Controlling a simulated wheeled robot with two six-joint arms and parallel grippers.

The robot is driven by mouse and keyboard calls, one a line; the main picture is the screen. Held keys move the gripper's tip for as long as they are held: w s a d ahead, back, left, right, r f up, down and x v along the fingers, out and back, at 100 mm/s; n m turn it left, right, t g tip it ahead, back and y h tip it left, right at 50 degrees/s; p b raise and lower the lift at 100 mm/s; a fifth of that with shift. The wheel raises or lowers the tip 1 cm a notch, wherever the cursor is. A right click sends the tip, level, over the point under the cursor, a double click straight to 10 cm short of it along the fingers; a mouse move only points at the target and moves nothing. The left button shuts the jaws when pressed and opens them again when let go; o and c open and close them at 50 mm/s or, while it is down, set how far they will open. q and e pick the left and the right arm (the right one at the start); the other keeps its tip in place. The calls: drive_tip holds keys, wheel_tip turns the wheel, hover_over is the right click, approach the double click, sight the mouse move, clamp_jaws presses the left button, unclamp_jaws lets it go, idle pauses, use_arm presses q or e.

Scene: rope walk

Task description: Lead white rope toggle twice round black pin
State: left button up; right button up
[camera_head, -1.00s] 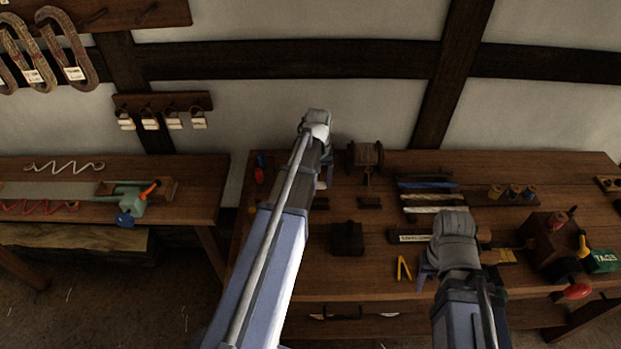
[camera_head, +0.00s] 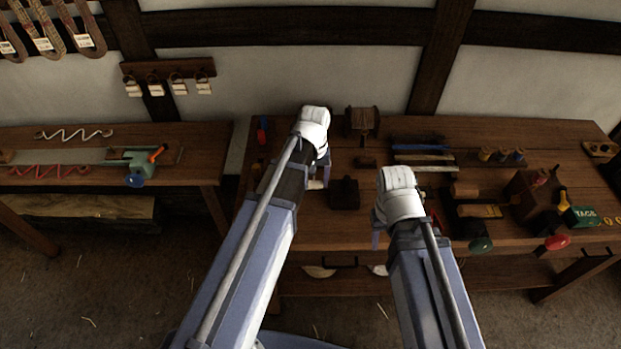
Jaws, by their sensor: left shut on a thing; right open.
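My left gripper (camera_head: 322,176) is over the bench, left of a dark block with a short upright (camera_head: 344,193). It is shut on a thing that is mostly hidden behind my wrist. A small white piece (camera_head: 315,184) shows at its fingers and may be the white toggle. The dark upright on the block may be the black pin; I cannot tell for sure. No rope can be made out between them. My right gripper (camera_head: 377,238) is open near the bench's front edge, right of the block. Its fingers are partly hidden by my wrist.
A wooden spool (camera_head: 362,121) stands at the back of the bench (camera_head: 270,215). Blue and pale strands (camera_head: 420,150) lie right of it. A side bench (camera_head: 195,165) is at left.

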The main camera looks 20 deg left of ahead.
sight(317, 188)
use_arm(q)
wheel_tip(317, 188, down, 5)
drive_tip(key=b, duration=0.4)
drive_tip(key=shift+r, duration=0.15)
drive_tip(key=shift+d, duration=0.6)
drive_tip(key=d, duration=1.3)
drive_tip(key=shift+s, duration=0.35)
